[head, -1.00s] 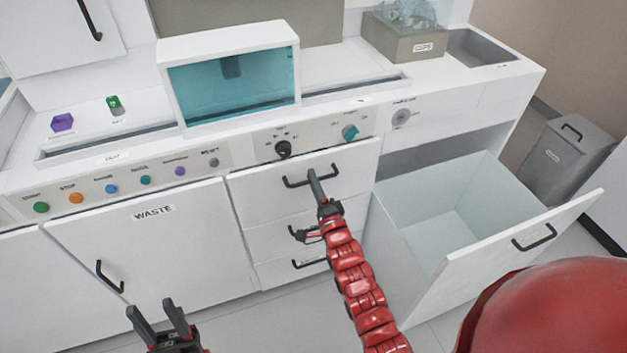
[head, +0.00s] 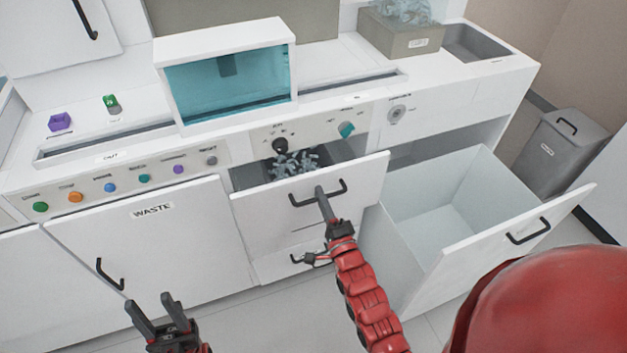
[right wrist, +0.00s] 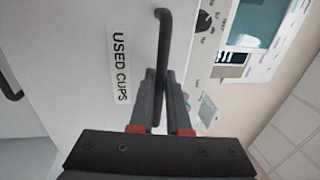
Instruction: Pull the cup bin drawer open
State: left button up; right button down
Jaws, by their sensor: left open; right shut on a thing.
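The top drawer (head: 362,183) under the knob panel stands partly out, with many small grey-blue pieces (head: 295,165) inside, too small to make out clearly. My right gripper (head: 321,190) is shut on its black bar handle (head: 299,199). In the right wrist view the handle (right wrist: 163,45) runs between the fingers (right wrist: 160,85). A "USED CUPS" label (right wrist: 120,65) shows beside the handle on the white front. My left gripper (head: 153,305) is open and empty, low at the left in the head view.
A large bin drawer (head: 470,215) stands wide open to the right of the pulled drawer. The waste door (head: 150,250) is closed at the left. A grey bin (head: 562,150) stands at the far right. Bare floor lies in front of the cabinets.

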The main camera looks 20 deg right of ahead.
jog(key=s+p, duration=0.3)
jog(key=s, duration=1.5)
jog(key=shift+d, duration=0.3)
jog(key=c, duration=0.9)
grip_release()
jog(key=s+f+b, duration=0.1)
jog(key=s, duration=0.4)
jog(key=s+f, duration=0.1)
jog(key=s, duration=0.5)
jog(key=s+f+b, duration=0.1)
jog(key=s, duration=0.5)
jog(key=shift+d+f+b, duration=0.25)
jog(key=shift+d+b, duration=0.05)
jog(key=shift+b, duration=0.05)
jog(key=shift+r, duration=0.1)
